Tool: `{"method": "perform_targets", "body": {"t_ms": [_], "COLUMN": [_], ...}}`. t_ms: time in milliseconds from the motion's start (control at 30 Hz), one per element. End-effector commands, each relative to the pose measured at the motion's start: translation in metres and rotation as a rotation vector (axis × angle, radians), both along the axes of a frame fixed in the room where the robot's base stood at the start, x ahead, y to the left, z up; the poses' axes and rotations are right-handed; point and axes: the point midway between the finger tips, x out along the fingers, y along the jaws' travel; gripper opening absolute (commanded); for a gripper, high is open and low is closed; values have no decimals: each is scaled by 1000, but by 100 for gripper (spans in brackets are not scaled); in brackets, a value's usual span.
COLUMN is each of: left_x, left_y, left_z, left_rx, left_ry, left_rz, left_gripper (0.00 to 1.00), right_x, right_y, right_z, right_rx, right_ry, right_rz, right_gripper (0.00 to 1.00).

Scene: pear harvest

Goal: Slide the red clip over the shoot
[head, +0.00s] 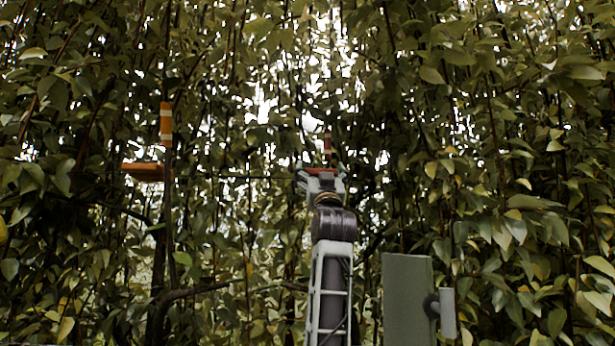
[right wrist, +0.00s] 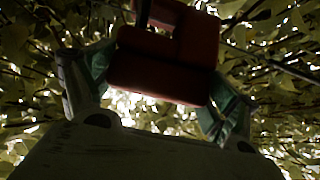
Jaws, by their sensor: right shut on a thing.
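My right gripper (head: 320,182) is raised at the centre of the head view and is shut on the red clip (head: 313,170). In the right wrist view the red clip (right wrist: 160,70) sits between the two fingers of the gripper (right wrist: 158,90). A shoot with red and white bands (head: 327,148) stands upright just above and behind the clip in the head view. A dark stem (right wrist: 142,12) shows at the clip's far side in the right wrist view. I cannot tell whether the clip is around it or only beside it. My left gripper is not in view.
An orange clip (head: 145,171) is at the left, beside an upright shoot with orange and white bands (head: 166,125). A thin horizontal wire (head: 235,177) runs between there and my gripper. Dense leaves and branches fill both sides.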

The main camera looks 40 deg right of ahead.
Motion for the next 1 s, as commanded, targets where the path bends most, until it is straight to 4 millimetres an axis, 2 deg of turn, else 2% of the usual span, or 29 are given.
{"method": "perform_targets", "body": {"t_ms": [133,433,467,533,567,1000], "left_x": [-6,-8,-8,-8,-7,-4], "left_y": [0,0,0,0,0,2], "left_z": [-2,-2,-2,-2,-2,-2], "left_rx": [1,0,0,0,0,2], "left_ry": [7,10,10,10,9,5], "left_rz": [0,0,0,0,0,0], "left_gripper": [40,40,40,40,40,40], "right_x": [-4,-4,-4,-4,-4,-5], "right_y": [-8,-9,-9,-9,-9,-7], "right_z": [-1,-2,-2,-2,-2,-1], "right_rx": [1,2,3,3,2,0], "right_ry": [4,5,5,5,5,3], "right_rz": [-1,-2,-2,-2,-2,0], "right_gripper": [44,44,89,98,100,100]}}
